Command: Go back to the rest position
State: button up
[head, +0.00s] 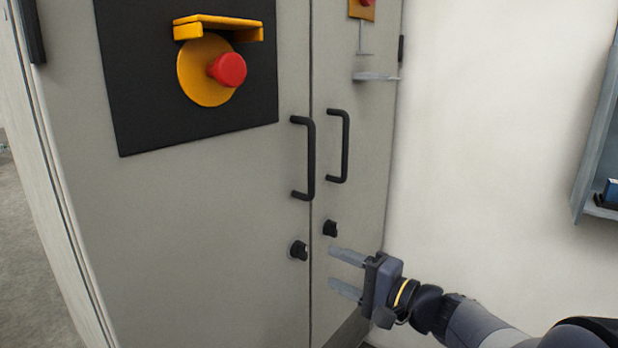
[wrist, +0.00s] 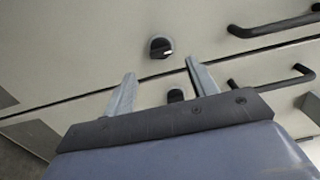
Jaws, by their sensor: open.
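My gripper (head: 340,271) is in front of the lower part of a grey two-door cabinet (head: 230,240) in the head view. Its two grey fingers are apart and nothing shows between them but the cabinet front. In the wrist view the open fingers (wrist: 158,85) point toward the cabinet face. A black knob (wrist: 160,47) with a pale mark shows beyond the fingertips, and a second black knob (wrist: 175,96) shows between the fingers. In the head view the left knob (head: 299,250) and the right knob (head: 330,229) sit just above and left of my gripper.
Two black door handles (head: 305,158) (head: 340,147) stick out above the knobs. A red button (head: 228,70) on a yellow disc sits on a black panel, under a yellow guard (head: 217,26). A wall shelf (head: 596,130) stands at the right. The white wall between is clear.

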aim_at(306, 251)
jog(key=b+x, duration=0.2)
jog(key=x, duration=0.5)
jog(key=shift+a+f, duration=0.1)
jog(key=shift+a, duration=0.05)
jog(key=shift+w+a+m, duration=0.15)
jog(key=shift+w+m, duration=0.05)
jog(key=shift+m, duration=0.1)
jog(key=m, duration=0.1)
jog(key=m+p, duration=0.1)
jog(key=m, duration=0.1)
jog(key=shift+r, duration=0.35)
jog(key=m+p, duration=0.4)
jog(key=shift+r, duration=0.15)
jog(key=m+p, duration=0.3)
jog(key=p, duration=0.3)
jog(key=shift+m, duration=0.4)
jog(key=m+p, duration=0.3)
jog(key=p, duration=0.2)
jog(key=shift+d, duration=0.2)
jog(key=m+p, duration=0.2)
jog(key=shift+m+p, duration=0.3)
jog(key=shift+p, duration=0.1)
jog(key=shift+w+m+p, duration=0.1)
jog(key=shift+m+p, duration=0.3)
